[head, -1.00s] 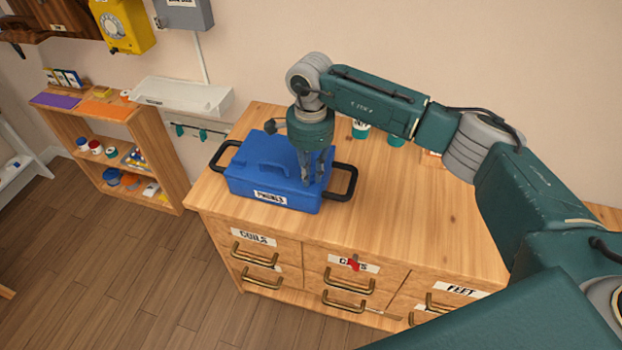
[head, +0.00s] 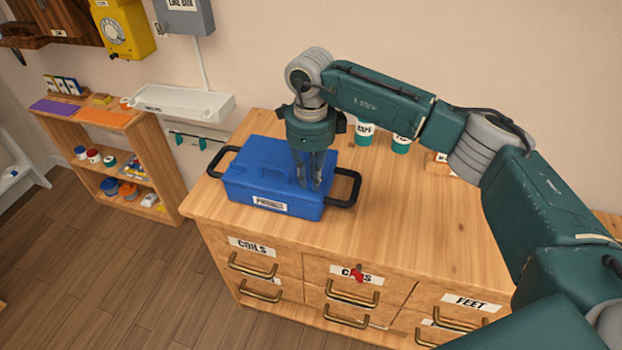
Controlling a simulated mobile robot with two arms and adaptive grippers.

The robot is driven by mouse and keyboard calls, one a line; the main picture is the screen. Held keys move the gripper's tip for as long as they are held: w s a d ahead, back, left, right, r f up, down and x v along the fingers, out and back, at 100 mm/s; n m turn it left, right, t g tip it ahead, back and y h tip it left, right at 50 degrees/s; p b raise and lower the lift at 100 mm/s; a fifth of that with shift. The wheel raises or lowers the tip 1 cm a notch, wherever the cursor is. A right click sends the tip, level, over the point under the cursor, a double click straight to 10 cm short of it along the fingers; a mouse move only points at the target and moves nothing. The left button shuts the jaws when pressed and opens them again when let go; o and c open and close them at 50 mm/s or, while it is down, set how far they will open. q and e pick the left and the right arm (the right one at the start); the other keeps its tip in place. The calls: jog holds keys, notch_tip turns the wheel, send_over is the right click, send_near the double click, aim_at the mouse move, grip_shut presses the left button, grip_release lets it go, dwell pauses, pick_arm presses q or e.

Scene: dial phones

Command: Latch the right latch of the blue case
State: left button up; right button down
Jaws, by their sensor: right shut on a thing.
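The blue case (head: 245,178) stands shut-looking on the wooden cabinet top, with a PHONES label on its front and a black loop handle at each end. My right gripper (head: 311,187) points straight down at the right end of the case. Its fingers are shut on the right latch, as far as the view shows. They cover that spot, so the latch itself and its position are hidden. My left gripper is out of view.
The cabinet top (head: 420,220) is clear right of the case. White-and-green cups (head: 364,132) stand behind my right arm. Drawers with brass handles (head: 253,266) line the front. A low shelf (head: 163,160) and white tray (head: 185,102) are at left.

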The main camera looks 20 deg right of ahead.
aim_at(310, 181)
dwell(0.5)
jog(key=c, duration=1.7)
grip_release()
jog(key=shift+o, duration=0.2)
notch_tip(310, 181, up, 12)
